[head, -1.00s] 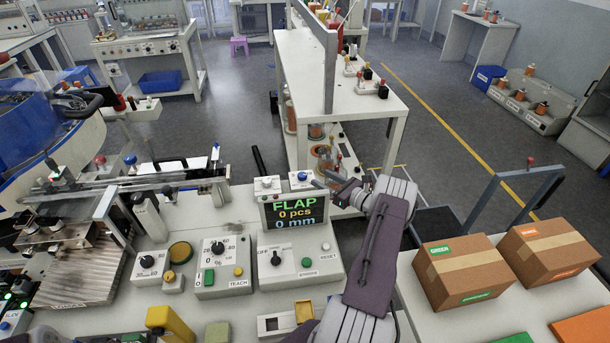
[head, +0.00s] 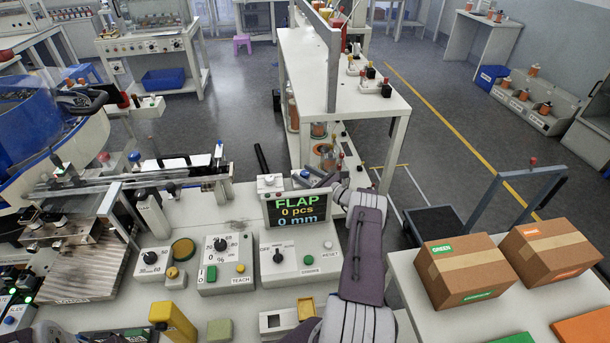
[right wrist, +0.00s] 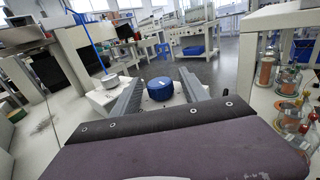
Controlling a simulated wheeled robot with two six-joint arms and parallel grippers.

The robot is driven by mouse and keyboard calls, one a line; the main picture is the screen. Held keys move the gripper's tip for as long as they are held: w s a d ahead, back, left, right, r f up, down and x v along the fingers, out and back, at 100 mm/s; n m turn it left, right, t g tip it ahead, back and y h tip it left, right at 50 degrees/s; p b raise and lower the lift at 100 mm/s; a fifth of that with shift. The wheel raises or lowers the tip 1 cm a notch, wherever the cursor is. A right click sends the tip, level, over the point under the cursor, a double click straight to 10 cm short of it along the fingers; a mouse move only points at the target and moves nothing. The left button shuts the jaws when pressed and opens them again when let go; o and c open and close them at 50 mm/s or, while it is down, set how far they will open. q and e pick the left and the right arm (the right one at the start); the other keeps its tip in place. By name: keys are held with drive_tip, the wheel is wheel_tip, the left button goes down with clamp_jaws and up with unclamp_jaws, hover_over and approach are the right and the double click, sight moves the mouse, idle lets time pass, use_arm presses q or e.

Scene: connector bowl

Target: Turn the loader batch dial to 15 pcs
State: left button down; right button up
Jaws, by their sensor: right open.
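The loader's display (head: 296,208) reads FLAP, 0 pcs, 0 mm. On top of its housing sit a white knob (head: 268,182) at the left and a blue knob (head: 304,175) at the right. My right gripper (head: 318,181) is open at the housing's top right, by the blue knob. In the right wrist view the blue knob (right wrist: 160,88) shows between the two spread fingers, apart from both, and the white knob (right wrist: 110,81) stands left of them. I cannot tell which knob sets the batch.
Below the display is a panel with a black selector (head: 278,256). Other dial boxes (head: 226,262) stand to its left. Two cardboard boxes (head: 466,270) sit on the right table. A white shelf table (head: 345,85) stands behind the display.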

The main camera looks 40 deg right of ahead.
clamp_jaws()
drive_tip(key=m+h+p, duration=0.1)
drive_tip(key=p, duration=0.1)
drive_tip(key=m+h+p, duration=0.1)
drive_tip(key=h+p, duration=0.1)
drive_tip(key=shift+a+r+p, duration=0.15)
drive_tip(key=shift+r+p, duration=0.2)
drive_tip(key=shift+p, duration=0.05)
drive_tip(key=shift+f+m+h+p, duration=0.3)
drive_tip(key=shift+m+h, duration=0.2)
drive_tip(key=shift+h, duration=0.4)
unclamp_jaws()
